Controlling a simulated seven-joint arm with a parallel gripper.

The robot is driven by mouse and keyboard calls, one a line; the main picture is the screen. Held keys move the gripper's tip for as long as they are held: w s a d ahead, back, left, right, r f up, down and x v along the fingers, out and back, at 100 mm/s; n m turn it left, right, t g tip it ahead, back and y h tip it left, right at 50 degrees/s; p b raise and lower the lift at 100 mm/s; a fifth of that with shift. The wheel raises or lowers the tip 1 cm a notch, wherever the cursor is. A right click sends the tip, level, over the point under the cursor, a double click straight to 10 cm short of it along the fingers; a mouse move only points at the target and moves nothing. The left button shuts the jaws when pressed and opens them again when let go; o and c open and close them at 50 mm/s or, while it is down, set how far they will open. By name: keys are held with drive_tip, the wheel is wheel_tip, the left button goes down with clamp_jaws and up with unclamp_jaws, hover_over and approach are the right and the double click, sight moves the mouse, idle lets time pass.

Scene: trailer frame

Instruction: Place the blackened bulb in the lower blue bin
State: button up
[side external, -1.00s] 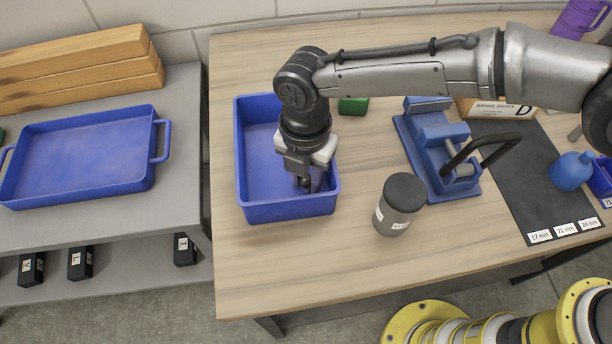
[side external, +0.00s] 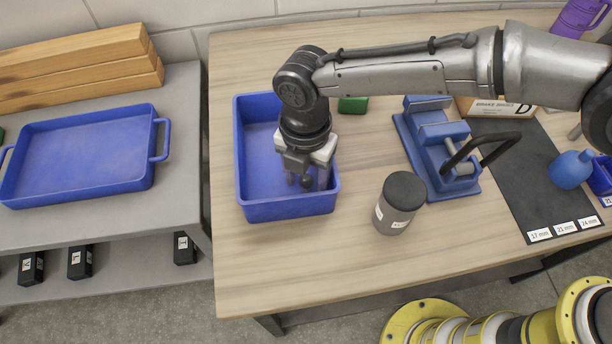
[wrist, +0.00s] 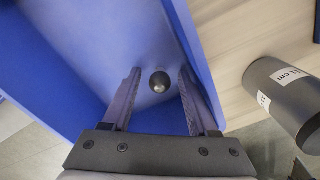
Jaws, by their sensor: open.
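The blackened bulb (wrist: 159,81) is a small dark round thing between my finger tips in the wrist view, with a gap on each side. In the side view the bulb (side external: 307,183) shows as a dark ball between the fingers. My gripper (side external: 306,178) is open and points down inside the blue bin (side external: 265,214) on the wooden table, near its front right corner. The bin's floor (wrist: 90,35) is behind the bulb in the wrist view. I cannot tell whether the bulb touches the floor.
A grey canister (side external: 400,203) with a dark lid stands right of the bin. A blue vise (side external: 437,150) is farther right. A blue handled tray (side external: 80,160) sits on the grey shelf unit at left. The table front is clear.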

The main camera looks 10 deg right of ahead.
sight(308, 176)
wheel_tip(308, 176, up, 12)
idle(0.4)
drive_tip(key=d+r+m+t, duration=0.1)
drive_tip(key=d+r+m, duration=0.35)
drive_tip(key=d, duration=0.45)
drive_tip(key=d+r+m+t+y, duration=0.1)
drive_tip(key=d+r+m, duration=0.3)
drive_tip(key=d, duration=0.5)
drive_tip(key=d+r+m, duration=0.3)
drive_tip(key=d+m, duration=0.3)
drive_tip(key=d, duration=0.3)
drive_tip(key=s+d+f+m+t, duration=0.1)
drive_tip(key=s+d+f+m, duration=0.2)
drive_tip(key=s+d+m, duration=0.4)
drive_tip(key=s+d+f+m+t+h, duration=0.1)
drive_tip(key=s+d+f+m+t, duration=0.1)
drive_tip(key=s+d+m, duration=0.5)
drive_tip(key=s+d+f, duration=0.1)
drive_tip(key=s+d, duration=0.2)
drive_tip(key=shift+s+f+m+t, duration=0.2)
drive_tip(key=shift+f+m+t, duration=0.05)
drive_tip(key=shift+m+t, duration=0.1)
